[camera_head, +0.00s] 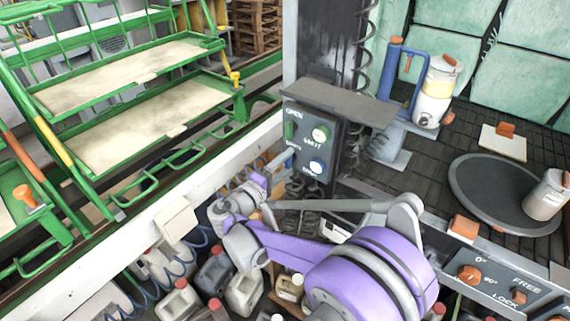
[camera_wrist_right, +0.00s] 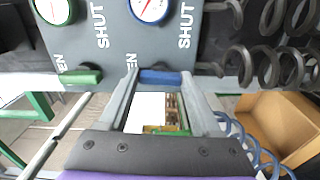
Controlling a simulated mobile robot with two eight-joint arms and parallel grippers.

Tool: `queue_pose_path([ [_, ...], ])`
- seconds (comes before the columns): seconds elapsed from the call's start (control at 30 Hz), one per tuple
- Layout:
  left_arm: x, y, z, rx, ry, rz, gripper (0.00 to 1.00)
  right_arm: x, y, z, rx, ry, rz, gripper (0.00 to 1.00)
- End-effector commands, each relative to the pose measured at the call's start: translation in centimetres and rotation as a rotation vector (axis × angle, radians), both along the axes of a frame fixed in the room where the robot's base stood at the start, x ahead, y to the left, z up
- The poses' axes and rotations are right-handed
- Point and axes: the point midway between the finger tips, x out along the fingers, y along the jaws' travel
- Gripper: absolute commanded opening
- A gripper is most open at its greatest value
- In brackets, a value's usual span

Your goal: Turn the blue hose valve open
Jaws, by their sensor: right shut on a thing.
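A dark grey panel (camera_head: 327,139) carries a green-rimmed and a blue-rimmed gauge with OPEN and SHUT lettering. In the right wrist view, the blue valve handle (camera_wrist_right: 161,77) lies at the panel's edge beside the OPEN lettering, below the blue-rimmed gauge (camera_wrist_right: 151,7). My right gripper (camera_wrist_right: 158,92) is shut on this blue handle, one finger at each end of it. In the head view my right gripper (camera_head: 272,174) is at the panel's lower left, and the blue handle is hard to make out there. My left gripper is not in view.
A green valve handle (camera_wrist_right: 80,76) sits close beside my right gripper. Coiled dark hoses (camera_head: 300,190) hang under the panel. Several jugs (camera_head: 243,291) stand below my arm. A green rack (camera_head: 140,95) is at left; a black round plate (camera_head: 505,193) is at right.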

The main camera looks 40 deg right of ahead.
Motion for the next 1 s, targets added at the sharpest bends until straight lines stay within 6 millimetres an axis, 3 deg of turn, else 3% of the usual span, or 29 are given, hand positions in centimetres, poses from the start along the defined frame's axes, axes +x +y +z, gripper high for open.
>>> queue_pose_path([
  [0.7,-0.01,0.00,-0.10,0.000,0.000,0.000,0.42,-0.01,0.03,-0.04,-0.021,0.077,0.000,0.09],
  [0.73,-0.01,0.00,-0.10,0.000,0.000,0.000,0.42,-0.01,0.03,-0.04,-0.021,0.077,0.000,0.67],
  [0.9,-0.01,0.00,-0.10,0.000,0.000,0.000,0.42,0.00,0.02,-0.03,-0.021,0.077,0.000,0.95],
  [1.0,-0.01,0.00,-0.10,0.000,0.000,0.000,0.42,0.00,0.02,-0.02,-0.021,0.076,0.000,0.95],
])
